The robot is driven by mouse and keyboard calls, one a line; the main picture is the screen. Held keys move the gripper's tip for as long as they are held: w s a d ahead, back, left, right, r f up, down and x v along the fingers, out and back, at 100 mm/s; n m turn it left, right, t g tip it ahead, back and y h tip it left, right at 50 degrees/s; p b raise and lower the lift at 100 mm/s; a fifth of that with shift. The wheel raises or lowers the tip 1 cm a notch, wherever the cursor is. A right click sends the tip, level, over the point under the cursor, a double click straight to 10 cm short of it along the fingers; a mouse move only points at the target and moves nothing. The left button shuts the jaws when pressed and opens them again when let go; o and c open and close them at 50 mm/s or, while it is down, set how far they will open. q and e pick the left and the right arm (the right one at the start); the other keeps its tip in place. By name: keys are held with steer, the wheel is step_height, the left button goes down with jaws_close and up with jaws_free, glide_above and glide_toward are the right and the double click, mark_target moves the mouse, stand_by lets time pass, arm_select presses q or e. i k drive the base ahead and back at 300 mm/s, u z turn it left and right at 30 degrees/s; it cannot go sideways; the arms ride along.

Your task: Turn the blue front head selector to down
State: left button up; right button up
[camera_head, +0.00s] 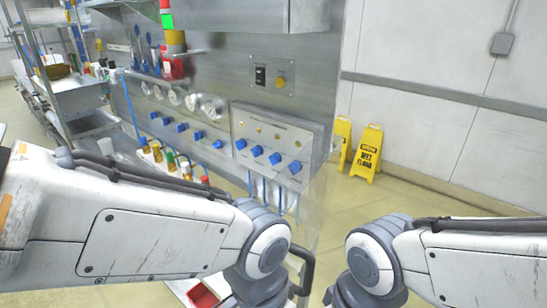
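A raised grey control box (275,130) is fixed to the metal panel at centre, with a row of blue selectors along its lower part. From left to right they include one at the left end (240,144), two in the middle (257,151) (275,159), and one at the right end (295,167). Another row of blue knobs (181,127) is on the panel to the left. I cannot tell which one is the front head selector, nor read its setting. Both my arms cross the bottom of the view; neither gripper's fingers show.
Round gauges (191,102) and a red-green signal light (168,25) are left of the box. Small coloured bottles (170,161) stand below the left knobs. Yellow wet floor signs (367,154) stand at right by the wall. The floor between the signs and my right arm is clear.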

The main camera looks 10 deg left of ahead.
mark_target(275, 158)
steer(key=z, duration=1.95)
steer(key=k, duration=1.2)
steer(key=u, duration=2.15)
steer(key=i, duration=0.45)
steer(key=z, duration=0.05)
